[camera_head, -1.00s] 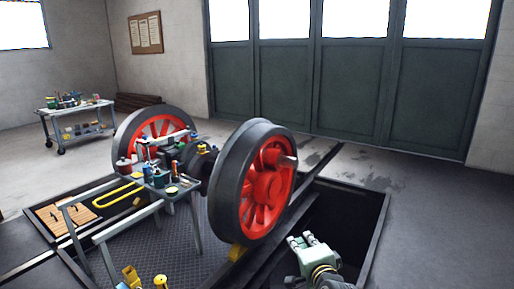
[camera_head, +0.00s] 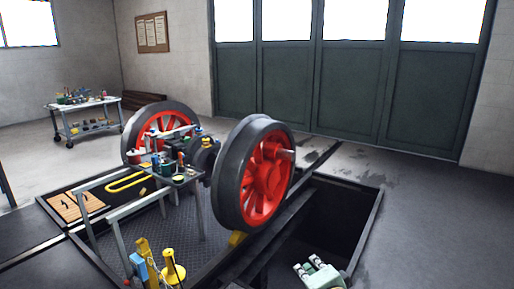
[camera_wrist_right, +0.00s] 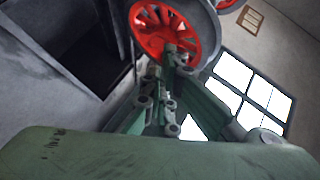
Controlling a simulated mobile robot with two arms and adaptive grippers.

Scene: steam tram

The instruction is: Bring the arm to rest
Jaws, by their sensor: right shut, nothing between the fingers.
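My right gripper (camera_head: 307,268) shows at the bottom of the head view, over the dark pit in front of the wheelset. It is shut and empty. In the right wrist view its green fingers (camera_wrist_right: 170,95) point toward a red spoked wheel, with a gap I cannot judge. The green body of my right arm (camera_wrist_right: 150,155) fills the bottom of that view. My left gripper is not in view.
A wheelset with a red wheel (camera_head: 265,182) stands over the pit (camera_head: 335,215). A small tool table (camera_head: 180,180) stands beside it. Yellow posts (camera_head: 172,270) rise at bottom left. A trolley (camera_head: 85,108) stands at back left. Floor at right is clear.

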